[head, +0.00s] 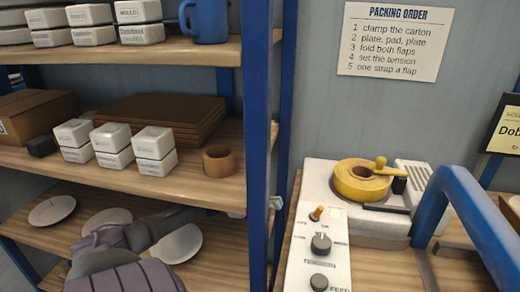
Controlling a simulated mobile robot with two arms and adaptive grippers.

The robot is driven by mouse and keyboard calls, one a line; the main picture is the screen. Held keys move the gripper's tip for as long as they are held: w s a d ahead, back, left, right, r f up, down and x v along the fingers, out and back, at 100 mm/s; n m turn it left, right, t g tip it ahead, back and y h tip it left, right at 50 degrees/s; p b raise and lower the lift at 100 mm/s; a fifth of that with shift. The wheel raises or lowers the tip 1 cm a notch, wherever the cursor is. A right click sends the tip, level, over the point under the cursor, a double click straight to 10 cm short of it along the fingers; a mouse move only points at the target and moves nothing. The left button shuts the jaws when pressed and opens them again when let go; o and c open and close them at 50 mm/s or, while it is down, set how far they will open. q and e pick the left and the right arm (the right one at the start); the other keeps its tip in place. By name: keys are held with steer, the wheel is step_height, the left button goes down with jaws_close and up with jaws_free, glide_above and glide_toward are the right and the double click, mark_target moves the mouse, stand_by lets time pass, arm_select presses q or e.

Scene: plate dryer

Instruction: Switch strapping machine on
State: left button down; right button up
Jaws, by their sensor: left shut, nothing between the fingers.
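The strapping machine (336,228) is white and stands on the wooden bench at the right, with a yellow strap reel (356,186) on top. Its front panel carries a small orange toggle switch (317,213), a dark tension knob (321,243) and a feed knob (319,281). The labels by the switch are too small to read surely, and I cannot tell its setting. My left gripper (192,213) is shut and empty. It is in front of the lower shelf, left of the blue post and apart from the machine. My right gripper is not in view.
A blue shelf post (256,150) stands between my left gripper and the machine. The shelves hold white boxes (154,150), a tape roll (218,159), a blue mug (206,20) and plates (52,211). A blue bar (432,205) arches at the machine's right.

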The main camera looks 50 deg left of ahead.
arm_select(q)
steer(key=shift+v, duration=2.1)
